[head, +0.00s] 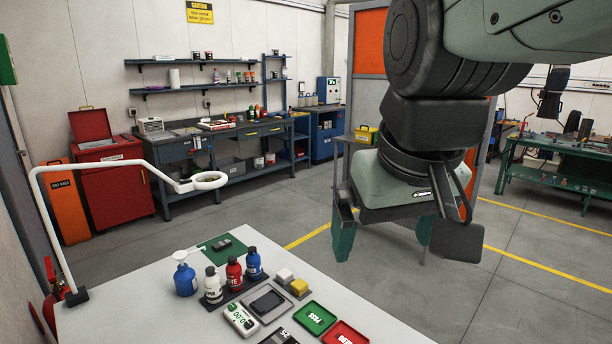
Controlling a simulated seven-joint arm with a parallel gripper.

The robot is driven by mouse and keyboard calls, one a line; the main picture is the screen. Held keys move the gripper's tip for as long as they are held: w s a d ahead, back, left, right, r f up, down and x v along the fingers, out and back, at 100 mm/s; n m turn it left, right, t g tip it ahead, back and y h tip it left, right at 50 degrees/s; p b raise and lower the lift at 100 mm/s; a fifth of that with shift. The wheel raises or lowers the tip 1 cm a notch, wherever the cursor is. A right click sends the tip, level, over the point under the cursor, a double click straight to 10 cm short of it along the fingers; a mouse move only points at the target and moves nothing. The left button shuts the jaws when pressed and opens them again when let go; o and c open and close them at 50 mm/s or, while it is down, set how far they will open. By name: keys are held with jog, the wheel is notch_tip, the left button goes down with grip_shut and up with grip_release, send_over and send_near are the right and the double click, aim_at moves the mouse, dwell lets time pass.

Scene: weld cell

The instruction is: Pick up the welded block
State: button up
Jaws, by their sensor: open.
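A small dark grey block (221,244) lies on a green mat (206,254) toward the back of the white table. It looks like the welded block, but it is too small to make out a weld seam. My gripper (392,238) hangs to the right of the table's items, well above and apart from the block. Its fingers are spread wide with nothing between them.
A green tray (315,318) and red tray (344,334) lie at the front right.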

jog(key=s+d+f+m+t, duration=0.1)
jog(key=s+d+f, duration=0.1)
jog(key=s, duration=0.4)
jog(key=shift+s+m, duration=0.35)
jog(key=shift+m, duration=0.05)
